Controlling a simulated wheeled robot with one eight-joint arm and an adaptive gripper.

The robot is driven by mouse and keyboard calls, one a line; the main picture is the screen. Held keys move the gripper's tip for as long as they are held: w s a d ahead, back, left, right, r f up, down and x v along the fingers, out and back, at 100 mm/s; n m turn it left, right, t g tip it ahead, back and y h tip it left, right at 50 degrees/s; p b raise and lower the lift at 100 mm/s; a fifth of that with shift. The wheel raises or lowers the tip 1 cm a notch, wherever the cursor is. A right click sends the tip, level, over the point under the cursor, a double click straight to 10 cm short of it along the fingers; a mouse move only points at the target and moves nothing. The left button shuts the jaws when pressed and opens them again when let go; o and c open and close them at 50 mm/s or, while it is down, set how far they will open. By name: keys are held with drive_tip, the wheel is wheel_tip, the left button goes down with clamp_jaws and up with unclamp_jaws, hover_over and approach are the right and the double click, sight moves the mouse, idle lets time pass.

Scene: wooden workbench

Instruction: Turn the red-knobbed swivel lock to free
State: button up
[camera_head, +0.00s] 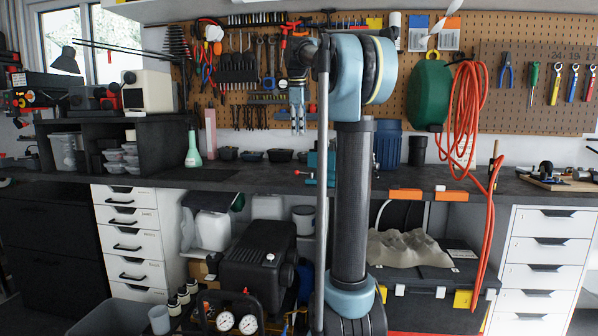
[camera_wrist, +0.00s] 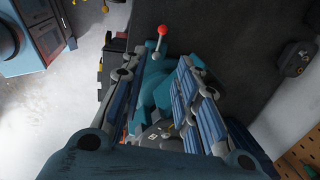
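The red knob (camera_wrist: 162,31) sits on the end of a short light lever in the wrist view, beyond the fingertips. The lever runs to a teal swivel body (camera_wrist: 155,78) between and beyond my fingers. In the head view the red knob (camera_head: 298,173) shows at the left of the teal device (camera_head: 321,164) on the bench edge, partly hidden by my arm. My gripper (camera_head: 298,131) points down above the bench, above the knob. In the wrist view my gripper (camera_wrist: 154,72) is open with its fingers apart. It appears empty, and I see no contact with the knob.
The dark bench top (camera_head: 230,178) has small black bins (camera_head: 252,156) at the back and a green bottle (camera_head: 193,152) to the left. A pegboard (camera_head: 535,100) with tools stands behind. An orange hose (camera_head: 462,115) hangs to the right.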

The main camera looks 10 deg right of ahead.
drive_tip(key=w+f, duration=0.1)
drive_tip(key=f, duration=0.4)
drive_tip(key=w+f, duration=0.1)
drive_tip(key=f, duration=0.5)
drive_tip(key=w+d+f, duration=0.1)
drive_tip(key=f, duration=0.5)
drive_tip(key=shift+w, duration=0.25)
drive_tip(key=shift+r, duration=0.1)
clamp_jaws()
